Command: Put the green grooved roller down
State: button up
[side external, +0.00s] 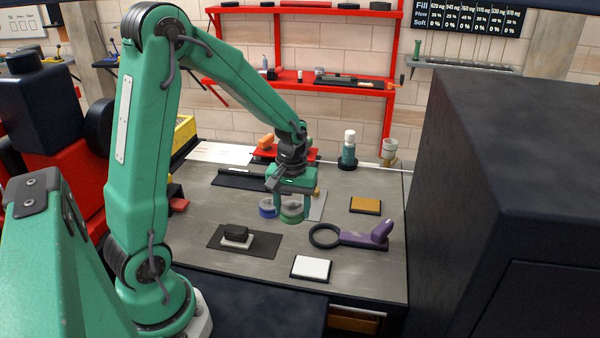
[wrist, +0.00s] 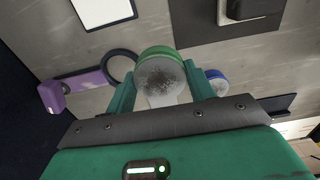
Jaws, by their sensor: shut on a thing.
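The green grooved roller (wrist: 160,53) sits between the two fingers of my gripper (wrist: 158,80) in the wrist view, with a grey, speckled face and a green rim. In the side view the same roller (side external: 291,212) shows between the fingers of my gripper (side external: 292,218), which point down at the bench. My gripper is shut on it. I cannot tell whether its underside touches the bench. A blue-rimmed roller (side external: 267,210) stands just left of it in the side view, and also shows right of my gripper in the wrist view (wrist: 217,81).
A purple tool with a dark ring (side external: 350,238) lies to the right on the grey bench (side external: 225,283). A white pad (side external: 311,268), an orange pad (side external: 366,205) and a dark mat with a black block (side external: 237,236) lie around. A bottle (side external: 348,152) stands behind.

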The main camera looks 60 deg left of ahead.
send_over(285, 226)
notch_tip(285, 226, down, 3)
jog(key=shift+a+f, duration=0.1)
jog(key=shift+f, duration=2.05)
jog(key=shift+f, duration=0.15)
jog(key=o, duration=1.2)
notch_tip(285, 226, up, 12)
